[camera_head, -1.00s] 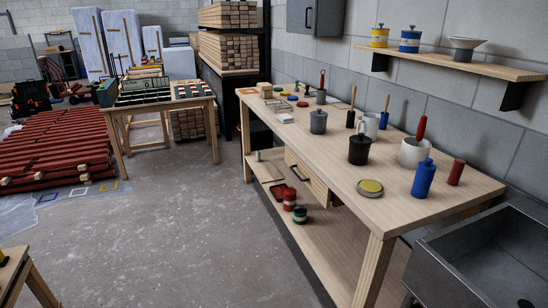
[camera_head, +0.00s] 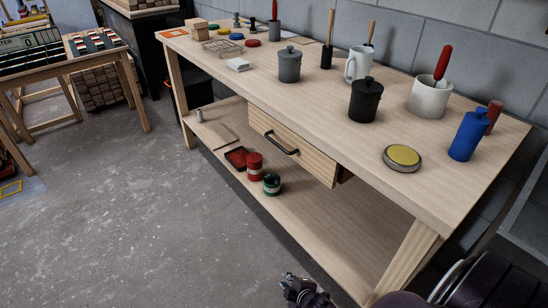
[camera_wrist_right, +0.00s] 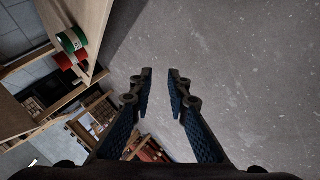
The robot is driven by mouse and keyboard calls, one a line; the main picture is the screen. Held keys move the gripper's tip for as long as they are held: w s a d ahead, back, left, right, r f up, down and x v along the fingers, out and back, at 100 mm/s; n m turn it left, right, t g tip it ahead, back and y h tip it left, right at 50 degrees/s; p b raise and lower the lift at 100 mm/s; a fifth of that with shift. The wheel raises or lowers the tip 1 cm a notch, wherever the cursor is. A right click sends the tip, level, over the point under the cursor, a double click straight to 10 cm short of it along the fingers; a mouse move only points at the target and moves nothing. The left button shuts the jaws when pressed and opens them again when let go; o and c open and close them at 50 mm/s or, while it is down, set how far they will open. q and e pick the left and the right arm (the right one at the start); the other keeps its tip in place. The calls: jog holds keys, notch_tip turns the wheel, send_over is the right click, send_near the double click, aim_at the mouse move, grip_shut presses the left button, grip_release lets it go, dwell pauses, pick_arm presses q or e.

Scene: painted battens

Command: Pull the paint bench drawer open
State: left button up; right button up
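The wooden paint bench (camera_head: 330,105) fills the middle and right of the head view. Its drawer (camera_head: 315,163) sits under the front edge of the top, with a dark bar handle (camera_head: 281,143) on its pale front. I cannot tell whether the drawer is fully shut. My right gripper (camera_head: 303,288) shows at the bottom edge of the head view, low in front of the bench and well apart from the handle. In the right wrist view the right gripper (camera_wrist_right: 160,75) has its two fingers apart with only floor between them. My left gripper is not in view.
The lower shelf (camera_head: 310,225) holds a red tin (camera_head: 255,166), a green tin (camera_head: 272,184) and a red tray (camera_head: 236,158) below the drawer. A black pot (camera_head: 365,100) and a yellow-lidded tin (camera_head: 402,158) stand on top.

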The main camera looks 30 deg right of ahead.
jog(key=w+d+r+n+t+b, duration=0.2)
jog(key=w+d+r, duration=0.1)
jog(key=w+r, duration=0.3)
jog(key=n+t+h+b, duration=0.4)
jog(key=n+t+b, duration=0.5)
send_near(275, 143)
jog(key=f+x, duration=0.1)
jog(key=x, duration=0.2)
pick_arm(q)
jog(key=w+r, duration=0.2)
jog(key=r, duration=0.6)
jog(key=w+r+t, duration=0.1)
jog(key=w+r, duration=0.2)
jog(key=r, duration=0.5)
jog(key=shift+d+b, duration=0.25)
jog(key=shift+b, duration=0.2)
pick_arm(e)
jog(key=shift+r+x, duration=0.2)
jog(key=shift+x, duration=3.75)
jog(key=shift+s+d, duration=0.1)
grip_shut()
